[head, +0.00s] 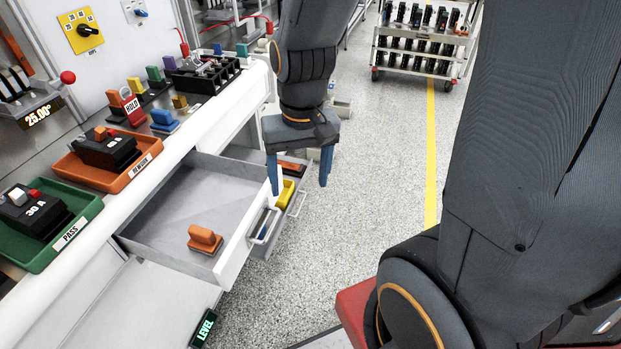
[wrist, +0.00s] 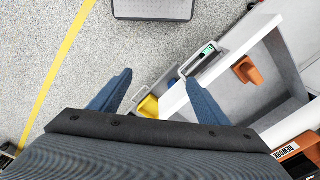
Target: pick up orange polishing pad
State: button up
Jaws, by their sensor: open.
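The orange polishing pad (head: 205,240) lies in the open drawer (head: 165,215), near its front corner. It looks like an orange block with a raised grip on top. It also shows in the wrist view (wrist: 247,70), to the right of my fingers. My gripper (head: 299,188) is open with its blue fingers pointing down. It hangs beyond the drawer's front, to the right of the pad and apart from it. In the wrist view nothing is held between the fingertips (wrist: 158,76).
The bench above carries a green PASS tray (head: 75,235), an orange REWORK tray (head: 150,152) and several coloured blocks. A wheeled rack (head: 420,45) stands at the back.

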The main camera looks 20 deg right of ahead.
aim_at(203, 241)
jog(key=z, duration=1.4)
jog(key=k, duration=0.6)
jog(key=u, duration=1.3)
